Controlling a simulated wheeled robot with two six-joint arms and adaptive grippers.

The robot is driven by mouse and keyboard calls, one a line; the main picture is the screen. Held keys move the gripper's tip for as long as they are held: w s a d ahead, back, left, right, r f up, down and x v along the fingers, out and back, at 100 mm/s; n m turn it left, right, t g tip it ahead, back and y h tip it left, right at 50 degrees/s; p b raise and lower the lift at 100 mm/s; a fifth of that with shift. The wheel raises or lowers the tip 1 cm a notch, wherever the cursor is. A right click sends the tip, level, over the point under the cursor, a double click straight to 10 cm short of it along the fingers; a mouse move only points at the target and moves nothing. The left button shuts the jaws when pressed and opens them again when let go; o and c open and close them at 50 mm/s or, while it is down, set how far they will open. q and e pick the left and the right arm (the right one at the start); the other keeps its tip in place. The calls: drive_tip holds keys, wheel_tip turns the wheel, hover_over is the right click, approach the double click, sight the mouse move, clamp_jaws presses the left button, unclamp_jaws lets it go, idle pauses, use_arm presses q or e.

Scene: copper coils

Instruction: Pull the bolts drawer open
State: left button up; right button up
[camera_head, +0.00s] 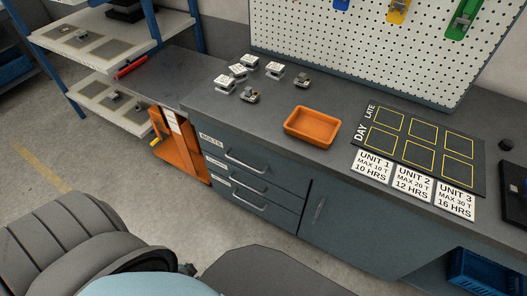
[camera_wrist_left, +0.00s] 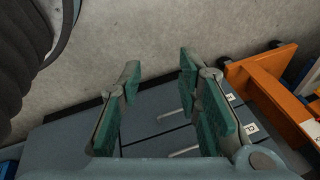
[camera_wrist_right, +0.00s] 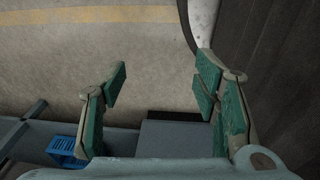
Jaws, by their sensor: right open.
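The bolts drawer (camera_head: 227,150) is the top one in a grey stack under the bench. It is shut, with a "BOLTS" label (camera_head: 211,140) at its left and a silver bar handle (camera_head: 245,164). My left gripper (camera_wrist_left: 158,66) is open and empty in the left wrist view. The drawer fronts and bar handles (camera_wrist_left: 185,151) show beyond its fingers, apart from them; I cannot tell which handle is the bolts one there. My right gripper (camera_wrist_right: 160,66) is open and empty over the floor. Neither set of fingers shows clearly in the head view.
Two more shut drawers sit below, with a cabinet door (camera_head: 345,225) to their right. An orange stand (camera_head: 180,150) is left of the drawers. The benchtop holds an orange tray (camera_head: 311,126) and several small parts. A blue crate (camera_head: 486,272) is at lower right.

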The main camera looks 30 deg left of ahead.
use_arm(q)
drive_tip(key=w+a+f+m+t+y+b, duration=0.1)
drive_tip(key=w+a+f+m+t+b, duration=0.2)
drive_tip(key=w+a+b, duration=0.4)
drive_tip(key=m+t+h+b, duration=0.3)
drive_tip(key=m+t+b, duration=0.7)
drive_tip(key=m+b, duration=0.2)
approach(247, 166)
drive_tip(key=w, duration=0.1)
drive_tip(key=shift+m+g, duration=0.3)
drive_tip(key=x, duration=0.4)
drive_tip(key=b+x, duration=0.1)
drive_tip(key=x, duration=0.4)
drive_tip(key=shift+w+a+f, duration=0.2)
drive_tip(key=shift+w, duration=0.05)
use_arm(e)
wheel_tip(247, 166, down, 24)
drive_tip(key=w+d, duration=0.1)
drive_tip(key=d, duration=0.1)
use_arm(q)
drive_tip(key=shift+c, duration=0.5)
clamp_jaws()
use_arm(e)
drive_tip(key=shift+w, duration=0.1)
